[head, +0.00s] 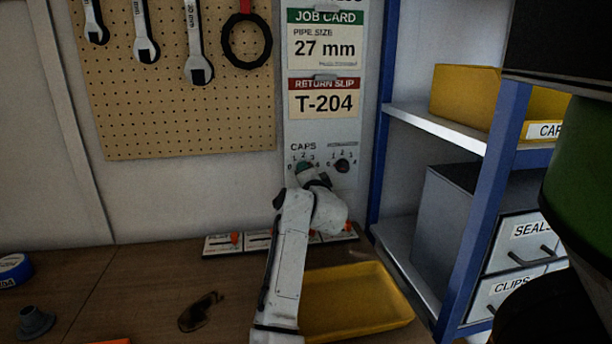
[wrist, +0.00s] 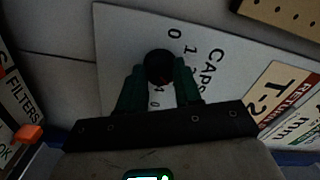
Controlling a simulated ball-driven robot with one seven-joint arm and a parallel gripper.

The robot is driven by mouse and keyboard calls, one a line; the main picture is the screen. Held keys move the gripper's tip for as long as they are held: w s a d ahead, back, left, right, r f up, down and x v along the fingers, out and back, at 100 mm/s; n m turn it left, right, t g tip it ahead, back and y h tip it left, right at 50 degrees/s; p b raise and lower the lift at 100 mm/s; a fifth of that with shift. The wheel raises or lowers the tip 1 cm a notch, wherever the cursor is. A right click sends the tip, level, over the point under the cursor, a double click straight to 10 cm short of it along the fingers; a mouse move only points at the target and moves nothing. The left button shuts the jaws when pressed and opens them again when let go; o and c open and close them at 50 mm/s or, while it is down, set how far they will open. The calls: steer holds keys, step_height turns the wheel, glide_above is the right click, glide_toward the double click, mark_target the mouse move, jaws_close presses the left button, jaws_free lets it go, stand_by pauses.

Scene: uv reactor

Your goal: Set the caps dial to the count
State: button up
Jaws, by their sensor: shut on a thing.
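The caps dial (wrist: 159,64) is a dark round knob on a pale panel, under the word CAPS. The numbers 0 and 1 show beside it in the wrist view; a faint reddish mark shows on the knob, but I cannot tell which number it points to. My gripper (wrist: 160,80) has its two dark green fingers on either side of the knob, shut on it. In the head view my gripper (head: 305,168) is at the panel (head: 326,135) under CAPS, and it mostly hides the dial there.
A second dark dial (head: 342,166) sits just right of the caps dial. Above hang a job card (head: 325,45) reading 27 mm and a return slip (head: 324,98) reading T-204. A yellow tray (head: 385,318) lies on the bench. A blue-framed shelf (head: 432,125) stands right.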

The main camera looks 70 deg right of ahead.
steer(key=shift+f, duration=0.1)
steer(key=o, duration=1)
steer(key=shift+o, duration=0.2)
steer(key=b+v, duration=0.2)
steer(key=v, duration=0.9)
steer(key=shift+d, duration=0.1)
